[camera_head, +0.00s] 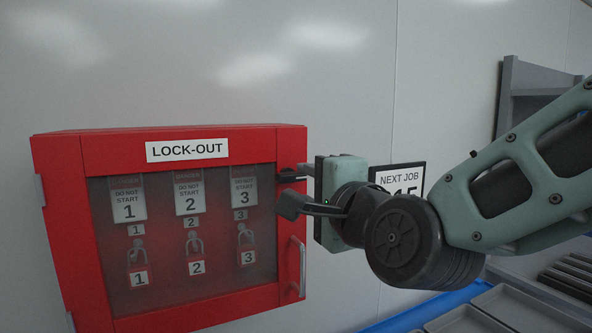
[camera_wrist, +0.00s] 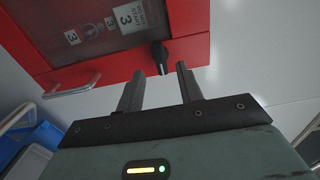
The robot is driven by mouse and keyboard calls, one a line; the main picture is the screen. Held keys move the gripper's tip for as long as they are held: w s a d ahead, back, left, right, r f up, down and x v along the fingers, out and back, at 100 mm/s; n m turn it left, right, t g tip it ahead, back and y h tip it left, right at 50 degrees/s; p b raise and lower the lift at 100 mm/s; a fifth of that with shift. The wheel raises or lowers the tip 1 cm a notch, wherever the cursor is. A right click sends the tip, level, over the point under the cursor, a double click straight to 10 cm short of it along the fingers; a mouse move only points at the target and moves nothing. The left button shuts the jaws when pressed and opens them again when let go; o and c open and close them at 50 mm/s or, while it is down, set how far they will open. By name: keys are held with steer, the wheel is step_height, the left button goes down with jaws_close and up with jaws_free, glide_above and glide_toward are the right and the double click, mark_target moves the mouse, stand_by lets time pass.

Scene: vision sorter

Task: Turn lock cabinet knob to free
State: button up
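The red lock-out cabinet (camera_head: 95,150) hangs on the wall with its door closed. Its small black knob (camera_wrist: 158,52) sticks out of the red frame near the cabinet's right side. In the head view the knob (camera_head: 287,176) is partly hidden by my fingers. My gripper (camera_head: 291,189) is at the cabinet's right edge, in front of the knob. In the wrist view my gripper (camera_wrist: 161,69) is open. The knob's end lies at the mouth of the gap between the fingertips, with visible space at its sides; contact does not show.
A grey handle (camera_head: 302,268) stands out from the door below the knob. Behind the window hang numbered tags and red padlocks (camera_head: 197,262). A "NEXT JOB" sign (camera_head: 398,173) is behind my gripper. Grey trays (camera_head: 470,320) lie at the lower right.

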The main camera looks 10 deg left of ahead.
mark_target(294, 178)
steer(key=shift+p+x, duration=0.75)
steer(key=shift+x, duration=1.75)
jaws_close()
